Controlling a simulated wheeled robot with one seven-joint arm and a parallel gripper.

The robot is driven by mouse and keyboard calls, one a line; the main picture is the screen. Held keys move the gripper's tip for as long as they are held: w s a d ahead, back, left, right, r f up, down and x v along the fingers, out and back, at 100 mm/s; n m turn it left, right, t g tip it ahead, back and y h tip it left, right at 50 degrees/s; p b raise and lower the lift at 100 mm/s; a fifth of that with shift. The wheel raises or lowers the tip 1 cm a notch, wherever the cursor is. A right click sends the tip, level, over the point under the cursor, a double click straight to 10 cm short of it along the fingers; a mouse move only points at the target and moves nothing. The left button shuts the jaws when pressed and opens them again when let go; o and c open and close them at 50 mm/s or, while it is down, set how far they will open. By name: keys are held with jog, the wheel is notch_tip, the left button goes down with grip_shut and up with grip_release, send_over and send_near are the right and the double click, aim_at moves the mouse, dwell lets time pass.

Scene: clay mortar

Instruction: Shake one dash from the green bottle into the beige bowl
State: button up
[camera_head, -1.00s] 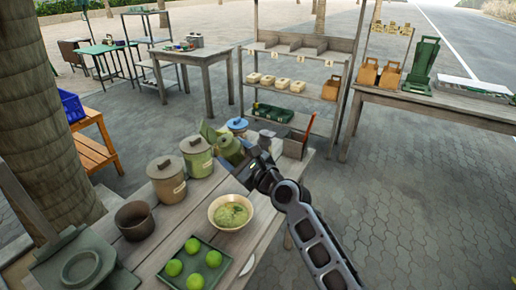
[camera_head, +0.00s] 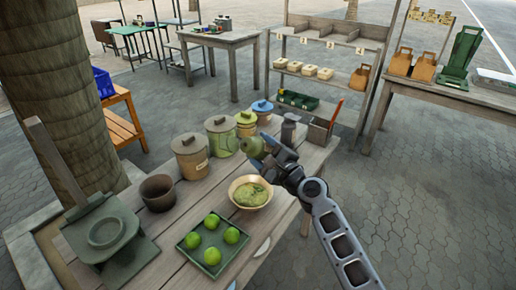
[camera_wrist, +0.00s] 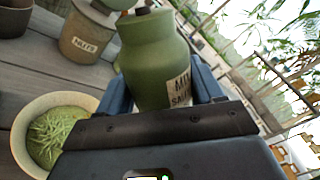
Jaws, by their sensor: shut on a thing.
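My gripper (camera_head: 274,152) is shut on the green bottle (camera_head: 252,147), which has a rounded body and a dark tip. In the wrist view the bottle (camera_wrist: 155,62) sits between the blue-grey fingers, with a partly covered pale label. The beige bowl (camera_head: 249,207) stands on the wooden table and holds green food with a leafy top. The bottle is behind the bowl in the head view, raised above the table, not over the bowl's middle. The bowl also shows at the lower left of the wrist view (camera_wrist: 19,136). The bottle's exact tilt is hard to tell.
Lidded jars (camera_head: 190,157) stand in a row at the back, close to the bottle. A brown cup (camera_head: 158,193) is left of the bowl. A green tray (camera_head: 190,242) with several limes lies in front. A grey canister (camera_head: 289,130) stands behind my gripper.

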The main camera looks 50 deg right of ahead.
aim_at(269, 151)
jog(key=shift+s+d+f+n+b, duration=0.15)
jog(key=shift+f+n+b, duration=0.1)
jog(key=shift+f+b, duration=0.25)
jog(key=shift+w+d+f+n+b, duration=0.15)
jog(key=shift+f+n+b, duration=0.1)
jog(key=shift+f+b, duration=0.15)
jog(key=n+b, duration=0.2)
jog(key=d+f+n+b, duration=0.1)
jog(key=n+b, duration=0.1)
jog(key=s+d+n+b, duration=0.1)
jog(key=b, duration=0.2)
jog(key=shift+d+f+n, duration=0.25)
jog(key=shift+f+n, duration=0.05)
jog(key=shift+n, duration=0.1)
jog(key=shift+w+a+r+n, duration=0.1)
jog(key=shift+a+r+n, duration=0.05)
jog(key=shift+r+n, duration=0.65)
notch_tip(269, 151, up, 2)
jog(key=n, duration=0.3)
jog(key=shift+a+n, duration=0.15)
jog(key=shift+n, duration=0.15)
jog(key=shift+b, duration=0.3)
